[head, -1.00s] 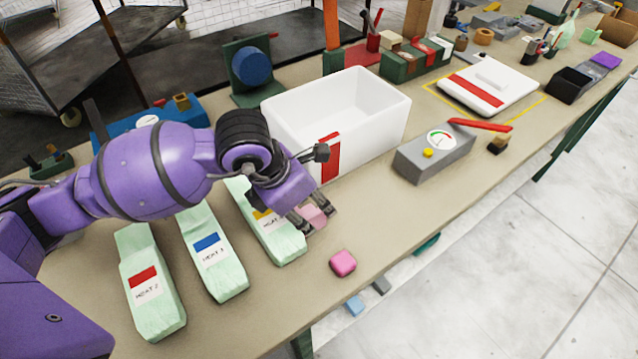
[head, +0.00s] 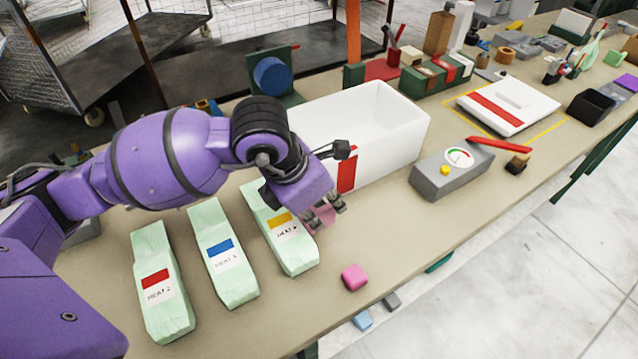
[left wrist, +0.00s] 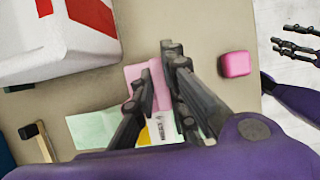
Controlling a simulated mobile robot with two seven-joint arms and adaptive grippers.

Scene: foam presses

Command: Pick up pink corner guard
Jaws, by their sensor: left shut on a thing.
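The pink corner guard (head: 323,217) is a pale pink piece at the fingertips of my left gripper (head: 325,209), partly hidden by the fingers. In the left wrist view it shows as a pale pink strip (left wrist: 150,82) between the fingers (left wrist: 155,95). My left gripper is shut on it, beside the green foam piece with the yellow label (head: 285,238). I cannot tell how far it is above the table. My right gripper (left wrist: 295,40) shows only at the right edge of the left wrist view, fingers apart, with nothing between them.
A white bin (head: 395,135) with a red patch stands behind the gripper. A bright pink block (head: 355,278) lies near the table's front edge. Two more green foam pieces (head: 165,310) (head: 228,275) lie to the left. A grey gauge box (head: 440,178) is to the right.

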